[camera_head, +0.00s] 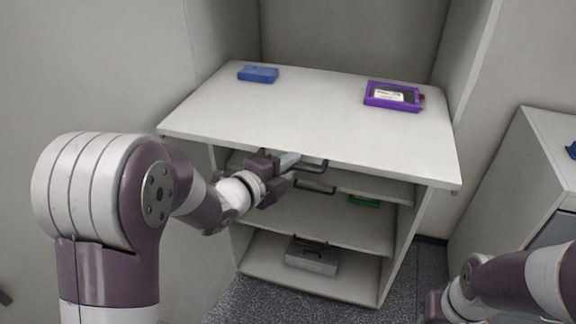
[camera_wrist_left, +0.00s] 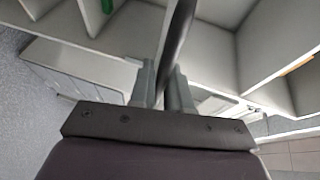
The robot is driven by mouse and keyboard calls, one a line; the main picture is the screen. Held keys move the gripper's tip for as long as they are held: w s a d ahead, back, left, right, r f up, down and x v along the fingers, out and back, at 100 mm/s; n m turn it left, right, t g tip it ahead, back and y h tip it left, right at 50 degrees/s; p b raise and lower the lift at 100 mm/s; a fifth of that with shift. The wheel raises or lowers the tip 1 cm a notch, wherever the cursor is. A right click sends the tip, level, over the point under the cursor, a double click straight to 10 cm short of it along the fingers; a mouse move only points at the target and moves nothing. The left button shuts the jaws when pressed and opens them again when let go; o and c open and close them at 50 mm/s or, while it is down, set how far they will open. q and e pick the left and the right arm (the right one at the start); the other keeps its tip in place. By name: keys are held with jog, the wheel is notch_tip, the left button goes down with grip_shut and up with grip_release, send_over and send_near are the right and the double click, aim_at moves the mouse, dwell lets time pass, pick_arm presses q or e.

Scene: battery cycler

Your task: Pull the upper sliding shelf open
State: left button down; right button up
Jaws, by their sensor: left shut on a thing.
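The upper sliding shelf (camera_head: 372,186) is a pale panel just under the white top of the cabinet. Its dark bar handle (camera_head: 318,169) sticks out at the front. My left gripper (camera_head: 291,161) is shut on this handle, reaching in from the left below the top's front edge. In the left wrist view the dark handle (camera_wrist_left: 180,40) runs between the two grey fingers (camera_wrist_left: 163,88). How far the shelf is out is hard to tell, as the top hides its rear. My right gripper (camera_head: 434,306) is only partly in view at the bottom right, its fingers not clear.
A lower shelf (camera_head: 350,228) has another dark handle (camera_head: 314,189) above it, near a green item (camera_head: 364,202). A grey box (camera_head: 312,257) sits at the bottom. A blue box (camera_head: 258,74) and a purple device (camera_head: 393,97) lie on the cabinet top (camera_head: 300,115). Another cabinet (camera_head: 530,165) stands right.

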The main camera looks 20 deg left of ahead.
pick_arm(q)
jog(key=c, duration=1.2)
grip_release()
jog(key=shift+o, duration=0.2)
jog(key=v, duration=1.2)
jog(key=shift+s+a+b, duration=0.15)
jog(key=shift+s+b, duration=0.15)
jog(key=shift+r, duration=0.1)
